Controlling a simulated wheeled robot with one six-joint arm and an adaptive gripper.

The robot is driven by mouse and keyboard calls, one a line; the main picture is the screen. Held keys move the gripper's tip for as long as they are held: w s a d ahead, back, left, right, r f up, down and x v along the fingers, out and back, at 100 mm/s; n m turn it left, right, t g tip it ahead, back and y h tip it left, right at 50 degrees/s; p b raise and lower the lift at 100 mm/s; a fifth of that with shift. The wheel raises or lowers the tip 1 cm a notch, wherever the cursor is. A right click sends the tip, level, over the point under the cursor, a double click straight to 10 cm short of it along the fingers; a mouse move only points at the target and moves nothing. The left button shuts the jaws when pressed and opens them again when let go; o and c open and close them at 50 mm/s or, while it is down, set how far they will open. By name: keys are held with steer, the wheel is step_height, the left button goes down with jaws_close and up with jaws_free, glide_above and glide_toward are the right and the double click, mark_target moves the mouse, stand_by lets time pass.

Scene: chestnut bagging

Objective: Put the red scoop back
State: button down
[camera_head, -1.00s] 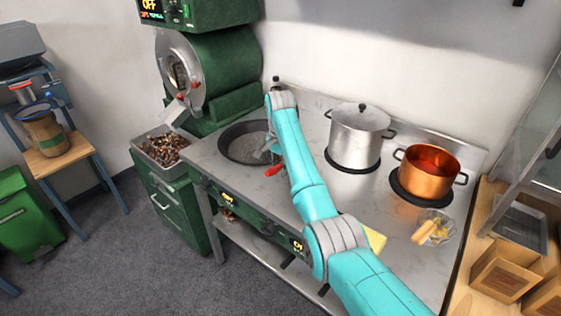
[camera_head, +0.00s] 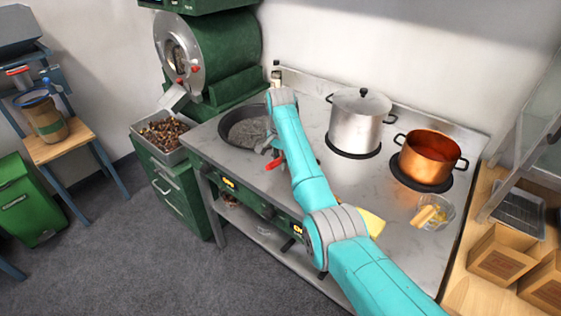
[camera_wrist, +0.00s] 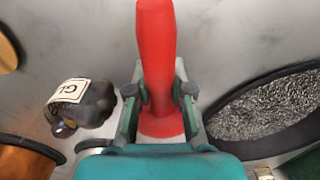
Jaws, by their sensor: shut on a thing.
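The red scoop (camera_wrist: 156,45) is in my gripper (camera_wrist: 158,105). In the wrist view its red handle stands up between the two fingers, which are shut on it. The handle's red tip also shows in the head view (camera_head: 274,166), beside my arm and above the steel counter. The scoop's bowl is hidden in the wrist view. In the head view my gripper (camera_head: 270,146) is mostly behind my arm, next to the dark pan (camera_head: 228,141) with grey grains.
A lidded steel pot (camera_head: 356,128) and a copper pot (camera_head: 428,160) stand on the counter to the right. A glass bowl (camera_head: 433,211) sits in front of them. A dark bottle (camera_head: 276,76) stands behind my arm. A tray of chestnuts (camera_head: 165,135) is at left under the green roaster (camera_head: 220,55).

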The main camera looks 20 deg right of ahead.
steer(key=shift+f, duration=0.45)
steer(key=c, duration=1)
jaws_free()
steer(key=shift+o, duration=0.2)
